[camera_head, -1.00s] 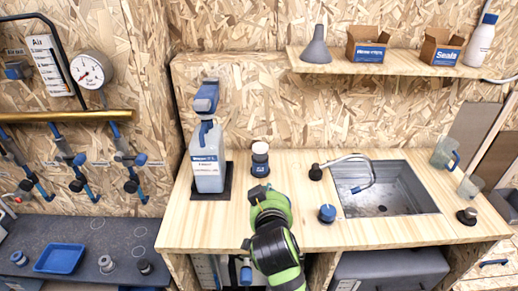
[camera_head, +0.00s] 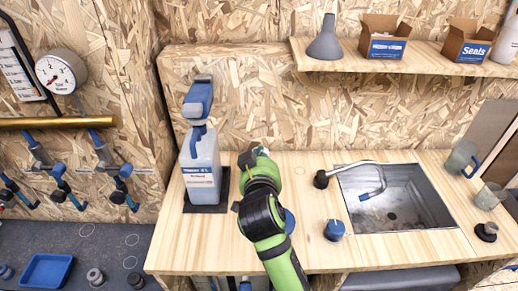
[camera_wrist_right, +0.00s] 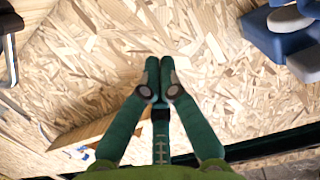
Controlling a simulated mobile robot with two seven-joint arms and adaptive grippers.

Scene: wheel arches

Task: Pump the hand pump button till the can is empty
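A pale jug-like can (camera_head: 201,170) with a white label stands upright at the left of the wooden counter. A blue pump head (camera_head: 198,98) sits on top of it. My right gripper (camera_head: 253,154) is to the right of the can, apart from it, at about the height of its lower body in the picture. In the right wrist view its fingers (camera_wrist_right: 157,78) are together, with nothing seen between them. A blue part with a pale rounded patch (camera_wrist_right: 287,24) shows at that view's top right; I cannot tell whether it is the pump head. My left gripper is out of view.
A sink (camera_head: 397,200) with a tap (camera_head: 352,170) lies to the right. A blue knob (camera_head: 334,230) stands before it. A shelf (camera_head: 400,62) above holds a funnel (camera_head: 325,40) and open boxes (camera_head: 384,38). A gauge (camera_head: 61,74) hangs at left.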

